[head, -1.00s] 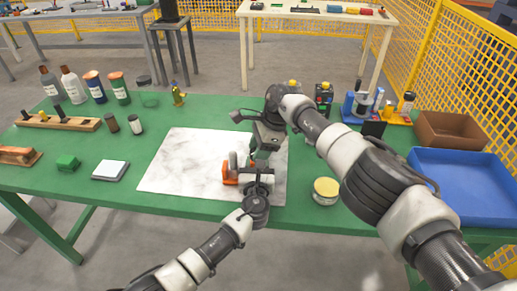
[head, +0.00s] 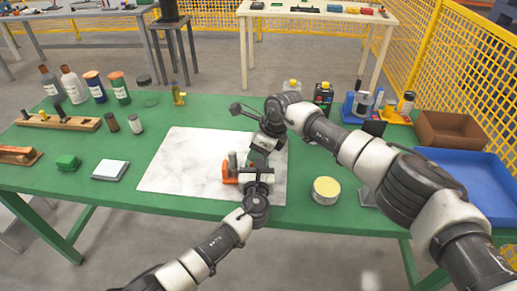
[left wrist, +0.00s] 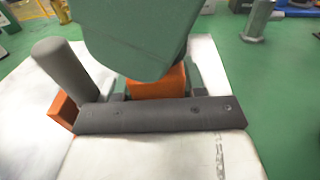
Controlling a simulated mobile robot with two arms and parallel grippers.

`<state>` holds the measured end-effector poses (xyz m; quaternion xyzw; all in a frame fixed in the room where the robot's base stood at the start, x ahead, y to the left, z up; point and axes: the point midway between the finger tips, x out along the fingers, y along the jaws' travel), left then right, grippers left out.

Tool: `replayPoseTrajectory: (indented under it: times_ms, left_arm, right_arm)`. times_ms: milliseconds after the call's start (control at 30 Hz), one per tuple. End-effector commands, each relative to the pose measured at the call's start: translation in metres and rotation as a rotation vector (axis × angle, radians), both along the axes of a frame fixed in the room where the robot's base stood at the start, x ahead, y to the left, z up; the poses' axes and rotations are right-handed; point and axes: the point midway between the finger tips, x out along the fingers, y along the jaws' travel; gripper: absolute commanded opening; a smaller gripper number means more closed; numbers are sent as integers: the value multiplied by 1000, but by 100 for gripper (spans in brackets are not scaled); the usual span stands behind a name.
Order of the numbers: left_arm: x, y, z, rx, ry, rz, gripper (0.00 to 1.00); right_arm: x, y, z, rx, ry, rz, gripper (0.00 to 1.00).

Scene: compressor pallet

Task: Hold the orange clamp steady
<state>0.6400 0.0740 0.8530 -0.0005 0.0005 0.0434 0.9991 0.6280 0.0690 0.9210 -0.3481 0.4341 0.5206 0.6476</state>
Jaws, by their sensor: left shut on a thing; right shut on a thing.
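The orange clamp (head: 229,173) is on the white marbled sheet near the front of the green table. A grey cylinder (head: 233,160) stands up at it. My left gripper (head: 257,178) is shut on the clamp from the front. In the left wrist view, orange parts of the clamp (left wrist: 63,110) and the grey cylinder (left wrist: 60,70) show beside a dark bar. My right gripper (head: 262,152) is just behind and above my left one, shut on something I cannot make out. A grey-green shape covers the upper middle of the left wrist view, hiding part of the clamp.
A round tin (head: 326,190) stands right of the sheet (head: 190,160). A blue tray (head: 465,185) and a brown box (head: 450,130) are at the right. The sheet's left half is clear.

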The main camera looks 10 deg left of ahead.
Motion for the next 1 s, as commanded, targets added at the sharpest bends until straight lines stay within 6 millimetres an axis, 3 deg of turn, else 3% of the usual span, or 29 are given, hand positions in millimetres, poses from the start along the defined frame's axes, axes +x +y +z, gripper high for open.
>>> replayPoseTrajectory:
  times_ms: [300,800,833,1000]
  left_arm:
    - [-1,-2,0,3,-2,-4,0]
    - [-1,-2,0,3,-1,-4,0]
    - [-1,-2,0,3,-1,-4,0]
    - [-1,-2,0,2,-1,-3,0]
  right_arm:
    - [2,-1,2,1,-7,-117,19]
    - [3,-1,2,3,-8,-136,19]
    - [3,-1,2,3,-9,-136,48]
    - [2,-1,2,2,-5,-134,69]
